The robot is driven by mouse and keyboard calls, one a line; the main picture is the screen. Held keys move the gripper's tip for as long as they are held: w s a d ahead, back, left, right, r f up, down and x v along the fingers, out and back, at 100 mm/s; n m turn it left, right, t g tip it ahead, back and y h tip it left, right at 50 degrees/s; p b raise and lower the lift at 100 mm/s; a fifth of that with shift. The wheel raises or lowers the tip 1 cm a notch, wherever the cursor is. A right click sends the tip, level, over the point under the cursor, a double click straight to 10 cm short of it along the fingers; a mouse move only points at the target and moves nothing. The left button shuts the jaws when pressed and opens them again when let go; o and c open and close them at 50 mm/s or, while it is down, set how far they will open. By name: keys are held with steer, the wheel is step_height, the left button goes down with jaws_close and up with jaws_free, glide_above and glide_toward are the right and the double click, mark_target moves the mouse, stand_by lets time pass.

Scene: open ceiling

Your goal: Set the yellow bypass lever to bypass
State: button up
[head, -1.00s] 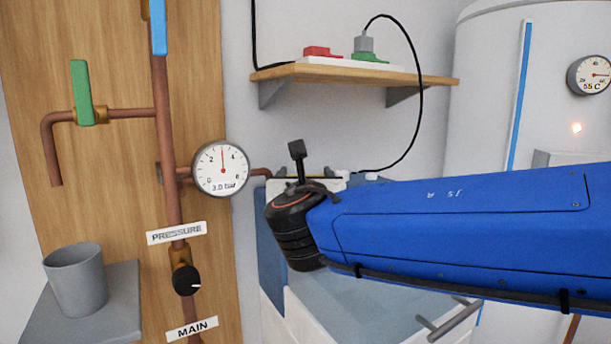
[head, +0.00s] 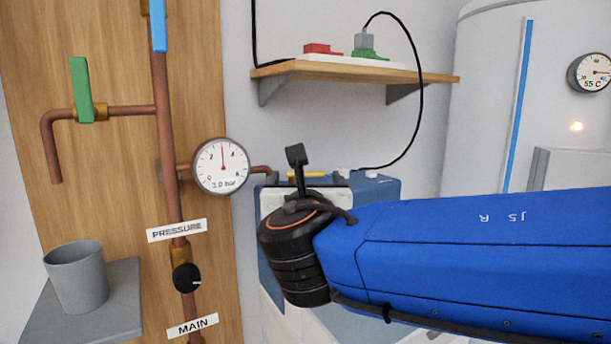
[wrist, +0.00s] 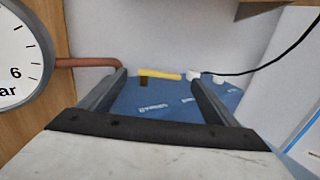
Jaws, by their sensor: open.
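The yellow bypass lever (head: 304,174) lies roughly level on top of a blue-topped unit (head: 374,188), just behind my arm in the head view. In the wrist view the yellow lever (wrist: 160,74) shows ahead, between and beyond my fingers, with a dark pivot at its left end. My gripper (wrist: 160,88) is open and empty, its two fingers on either side of the lever's direction and apart from it. In the head view the gripper's fingers are mostly hidden behind my wrist. The lettering on the blue top is too blurred to read.
A pressure gauge (head: 221,166) and copper pipe (head: 169,130) stand left of my wrist. A wooden shelf (head: 350,76) with red and green items is above. A black cable (head: 419,100) hangs down at right. A grey cup (head: 76,278) stands on a ledge at lower left.

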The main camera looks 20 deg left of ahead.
steer(key=v, duration=1.1)
